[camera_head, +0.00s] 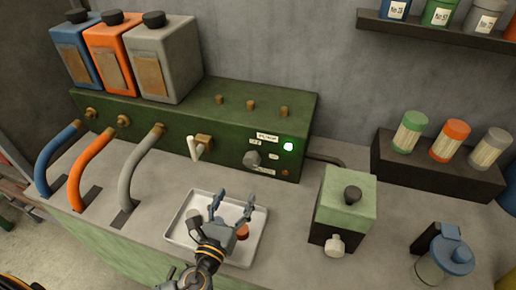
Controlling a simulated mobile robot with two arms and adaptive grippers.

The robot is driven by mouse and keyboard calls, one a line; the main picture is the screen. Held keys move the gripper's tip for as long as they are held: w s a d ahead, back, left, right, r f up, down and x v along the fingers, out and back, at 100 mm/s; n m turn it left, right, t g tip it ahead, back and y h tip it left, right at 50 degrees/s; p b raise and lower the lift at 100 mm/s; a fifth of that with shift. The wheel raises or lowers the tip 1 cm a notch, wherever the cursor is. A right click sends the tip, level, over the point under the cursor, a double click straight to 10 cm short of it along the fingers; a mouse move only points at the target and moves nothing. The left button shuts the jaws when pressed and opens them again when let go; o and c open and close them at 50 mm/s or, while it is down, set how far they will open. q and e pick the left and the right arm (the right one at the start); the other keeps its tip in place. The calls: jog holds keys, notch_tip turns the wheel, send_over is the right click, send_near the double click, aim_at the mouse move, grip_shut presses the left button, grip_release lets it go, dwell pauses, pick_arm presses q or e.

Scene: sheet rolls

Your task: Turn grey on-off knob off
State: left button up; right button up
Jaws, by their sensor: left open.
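The grey on-off knob (252,160) is on the front face of the green machine (225,130), near its right end. A lit green lamp (288,146) is up and to the right of the knob, and small labels sit around it. The knob's exact pointing direction is too small to tell. My left gripper (234,198) is open over a white tray (257,243) on the bench, in front of and below the knob. Its fingers point toward the machine and are apart from the knob. My right gripper is not in view.
A white lever (196,148) sticks out left of the knob. A small orange-red object (242,231) is at the tray, partly behind my gripper. A pale green box (347,203) stands on the right. Blue, orange and grey hoses (139,165) curve down at left.

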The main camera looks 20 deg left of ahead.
aim_at(250, 165)
pick_arm(q)
jog(key=shift+w, duration=0.35)
jog(key=w, duration=0.3)
jog(key=w+p, duration=0.1)
jog(key=w, duration=0.2)
jog(key=w+p, duration=0.1)
jog(key=w, duration=0.1)
jog(key=shift+w+d+r, duration=0.2)
jog(key=shift+w+r, duration=0.05)
jog(key=shift+w, duration=0.15)
jog(key=w, duration=0.2)
jog(key=shift+w+f, duration=0.1)
jog(key=shift+w, duration=0.95)
jog(key=shift+c, duration=0.2)
jog(key=c, duration=1.1)
jog(key=shift+c, duration=0.2)
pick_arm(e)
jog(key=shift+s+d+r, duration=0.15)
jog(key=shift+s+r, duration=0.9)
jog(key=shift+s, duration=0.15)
